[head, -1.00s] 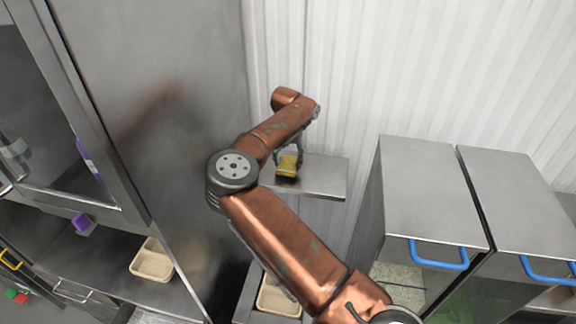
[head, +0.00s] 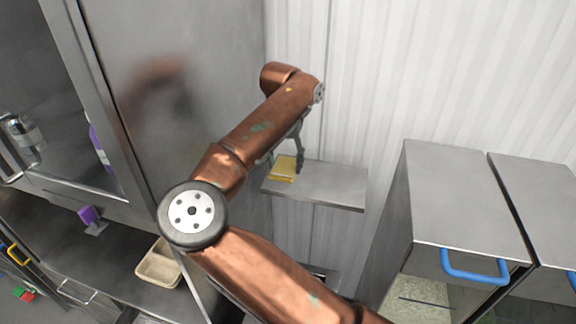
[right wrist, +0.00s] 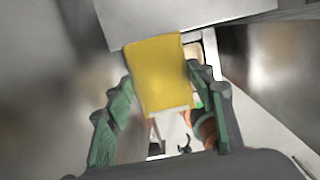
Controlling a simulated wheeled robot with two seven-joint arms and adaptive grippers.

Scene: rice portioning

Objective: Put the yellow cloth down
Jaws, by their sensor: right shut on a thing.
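The yellow cloth (head: 282,170) is a small, flat, folded piece at the left end of the metal wall shelf (head: 335,188). My right gripper (head: 286,160) is shut on it, with one finger on each side. In the right wrist view the cloth (right wrist: 158,72) lies between the green fingers (right wrist: 165,98) and overlaps the edge of the grey shelf (right wrist: 200,18). I cannot tell whether the cloth rests on the shelf or hangs just above it. My left gripper is not in view.
A tall steel cabinet (head: 185,60) stands close on the left of my right arm. Steel bins with blue handles (head: 470,270) stand at the right. A beige tray (head: 158,266) sits on the lower left counter. The right part of the wall shelf is bare.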

